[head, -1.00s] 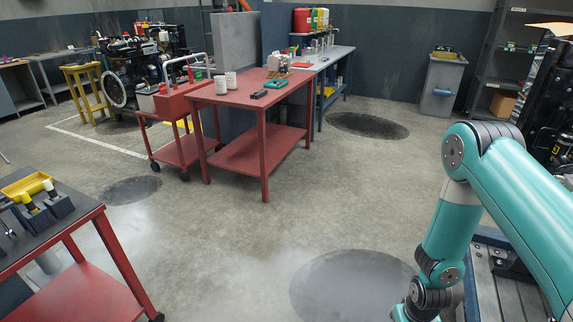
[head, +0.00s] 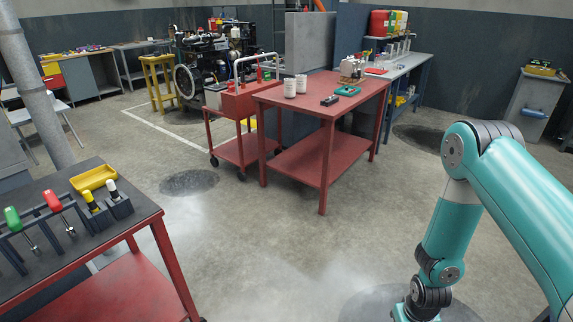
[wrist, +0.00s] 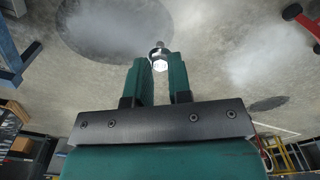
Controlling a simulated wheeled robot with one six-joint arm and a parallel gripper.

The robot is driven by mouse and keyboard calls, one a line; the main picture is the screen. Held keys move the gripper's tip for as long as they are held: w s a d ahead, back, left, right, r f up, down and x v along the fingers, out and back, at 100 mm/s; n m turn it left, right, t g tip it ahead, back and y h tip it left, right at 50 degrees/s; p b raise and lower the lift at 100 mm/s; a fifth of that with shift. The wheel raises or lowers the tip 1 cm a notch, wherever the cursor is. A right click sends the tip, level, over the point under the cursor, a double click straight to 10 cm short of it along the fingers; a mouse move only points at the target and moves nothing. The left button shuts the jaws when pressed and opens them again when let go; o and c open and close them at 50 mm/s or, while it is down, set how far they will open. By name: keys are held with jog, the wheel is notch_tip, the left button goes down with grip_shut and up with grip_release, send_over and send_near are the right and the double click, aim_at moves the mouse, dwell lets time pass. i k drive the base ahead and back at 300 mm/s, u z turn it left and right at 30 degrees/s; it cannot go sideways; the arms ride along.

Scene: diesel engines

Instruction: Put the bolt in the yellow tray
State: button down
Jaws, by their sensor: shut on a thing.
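In the wrist view, my gripper (wrist: 160,69) is shut on a small metal bolt (wrist: 159,57), held at the fingertips between two teal fingers. The floor lies behind the bolt. The yellow tray (head: 93,178) lies on the dark top of a red-framed bench at the left of the head view. My arm is at the right side of the head view, well apart from the tray. The gripper's fingers and the bolt are out of the head view.
The dark bench top (head: 60,238) also carries a rack with red- and green-handled tools (head: 54,201) and dark holders with yellow and white pieces (head: 118,198). A red table (head: 317,93) and red cart (head: 238,108) stand farther back. Open floor (head: 260,235) lies between bench and arm.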

aim_at(94, 179)
jog(key=i, duration=3.5)
jog(key=u, duration=1.15)
jog(key=i, duration=1.1)
jog(key=u, duration=2.9)
